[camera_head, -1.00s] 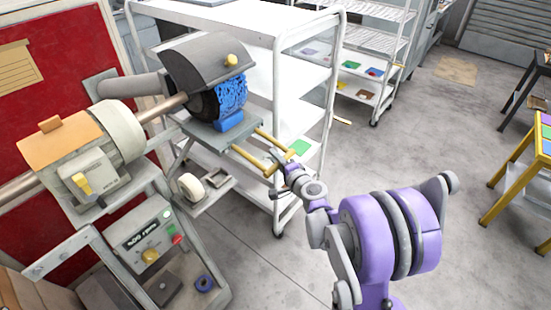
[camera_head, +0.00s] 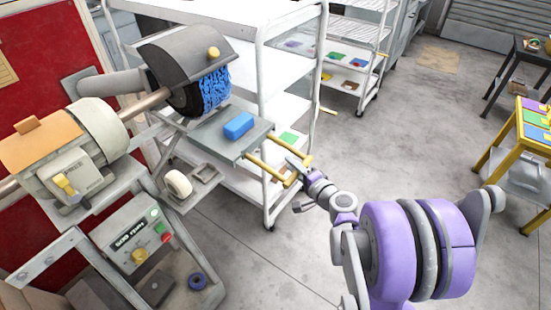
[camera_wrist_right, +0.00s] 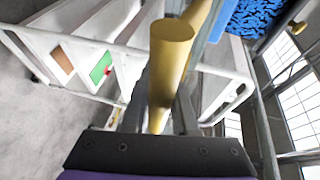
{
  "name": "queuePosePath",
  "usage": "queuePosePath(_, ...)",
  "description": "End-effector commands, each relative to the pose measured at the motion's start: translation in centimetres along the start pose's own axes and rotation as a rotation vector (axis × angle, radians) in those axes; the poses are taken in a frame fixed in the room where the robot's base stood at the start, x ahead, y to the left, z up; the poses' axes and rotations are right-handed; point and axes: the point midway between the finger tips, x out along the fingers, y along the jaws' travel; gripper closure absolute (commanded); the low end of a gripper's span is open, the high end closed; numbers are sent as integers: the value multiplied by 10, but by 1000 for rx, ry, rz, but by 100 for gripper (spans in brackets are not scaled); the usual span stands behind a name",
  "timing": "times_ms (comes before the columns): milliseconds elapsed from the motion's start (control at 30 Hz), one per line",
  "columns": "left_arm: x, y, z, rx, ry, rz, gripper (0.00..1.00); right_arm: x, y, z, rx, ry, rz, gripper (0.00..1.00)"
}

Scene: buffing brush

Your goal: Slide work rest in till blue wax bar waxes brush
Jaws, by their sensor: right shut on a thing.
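The buffing brush (camera_head: 210,92) sits under a dark hood, with blue covering its bristled face; its blue edge also shows in the right wrist view (camera_wrist_right: 255,15). The blue wax bar (camera_head: 239,125) lies on the grey work rest plate (camera_head: 208,137), with a visible gap between it and the brush. A yellow handle (camera_head: 267,171) sticks out from the plate's front. My right gripper (camera_head: 294,172) is shut on the handle's crossbar, which fills the middle of the right wrist view (camera_wrist_right: 170,60). My left gripper is not in view.
A small tray with a white roll (camera_head: 178,184) is below the rest. A white shelf cart (camera_head: 290,60) stands close behind.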

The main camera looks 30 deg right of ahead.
Motion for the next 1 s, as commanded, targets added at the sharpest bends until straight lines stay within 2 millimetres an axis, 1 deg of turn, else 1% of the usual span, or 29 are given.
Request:
queuePosePath(33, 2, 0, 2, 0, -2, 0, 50, -12, 4, -6, 0, 5, 2, 100)
queuePosePath(200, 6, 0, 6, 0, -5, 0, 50, -40, 10, -17, 0, 5, 1, 100)
queuePosePath(400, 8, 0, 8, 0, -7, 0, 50, -60, 14, -25, -1, 2, 1, 100)
queuePosePath(600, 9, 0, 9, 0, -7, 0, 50, -67, 15, -28, -1, 1, 1, 100)
queuePosePath(933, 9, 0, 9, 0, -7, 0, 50, -67, 15, -28, -1, 0, 0, 100)
queuePosePath(967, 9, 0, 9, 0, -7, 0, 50, -67, 15, -28, 0, -1, 0, 68)
queuePosePath(1000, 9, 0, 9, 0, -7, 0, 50, -67, 15, -28, 0, 0, 0, 60)
